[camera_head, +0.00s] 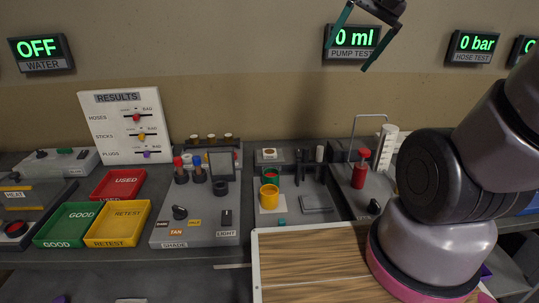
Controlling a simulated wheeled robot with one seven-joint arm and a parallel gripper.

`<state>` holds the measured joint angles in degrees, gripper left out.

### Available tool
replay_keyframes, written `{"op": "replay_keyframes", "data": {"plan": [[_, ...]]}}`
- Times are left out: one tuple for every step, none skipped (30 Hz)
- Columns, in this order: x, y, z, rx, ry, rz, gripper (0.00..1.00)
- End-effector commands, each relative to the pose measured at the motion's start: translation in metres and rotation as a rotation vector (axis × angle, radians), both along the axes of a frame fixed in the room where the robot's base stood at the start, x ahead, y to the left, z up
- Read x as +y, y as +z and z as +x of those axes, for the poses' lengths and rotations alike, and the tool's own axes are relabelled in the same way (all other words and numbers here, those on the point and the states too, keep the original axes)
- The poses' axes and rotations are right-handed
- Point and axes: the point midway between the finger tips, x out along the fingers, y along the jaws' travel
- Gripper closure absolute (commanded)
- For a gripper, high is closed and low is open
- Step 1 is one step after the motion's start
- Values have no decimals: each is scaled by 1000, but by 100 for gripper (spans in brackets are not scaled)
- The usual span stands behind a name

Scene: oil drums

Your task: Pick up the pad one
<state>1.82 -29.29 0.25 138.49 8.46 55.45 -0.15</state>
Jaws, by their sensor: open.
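No label reading pad one can be read, so I cannot tell which thing it is. A flat grey pad-like piece (316,203) lies on the dark bench, right of a yellow cup (269,197). The cup stands on a pale plate (264,209). A small pale block (269,155) sits behind it. My gripper (346,59) is at the top of the picture, in front of the wall displays and high above the bench. Its two teal fingers are spread apart with nothing between them.
Red (118,184), green (69,224) and yellow (119,223) trays stand at left. A shade panel (197,237) with knobs is beside them. A red bottle (360,171) and white cylinder (387,147) stand at right. My arm hides the right side. A wooden board (310,262) is in front.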

Motion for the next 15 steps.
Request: {"op": "replay_keyframes", "data": {"plan": [[3,-8,12,49,-18,35,0],[6,-11,18,74,-28,58,0],[9,-17,26,106,-43,87,0],[11,-21,32,131,-54,109,0],[13,-25,39,154,-66,129,0],[16,-31,47,187,-82,159,0],[18,-35,53,211,-94,182,0],[19,-40,60,234,-107,203,0],[22,-46,68,265,-125,232,0],[24,-51,75,287,-138,255,0],[26,-56,81,311,-151,276,0],[28,-64,89,342,-170,305,0],[29,-69,96,364,-184,328,0],[30,-75,102,385,-199,349,0],[32,-83,110,416,-219,378,0]]}}
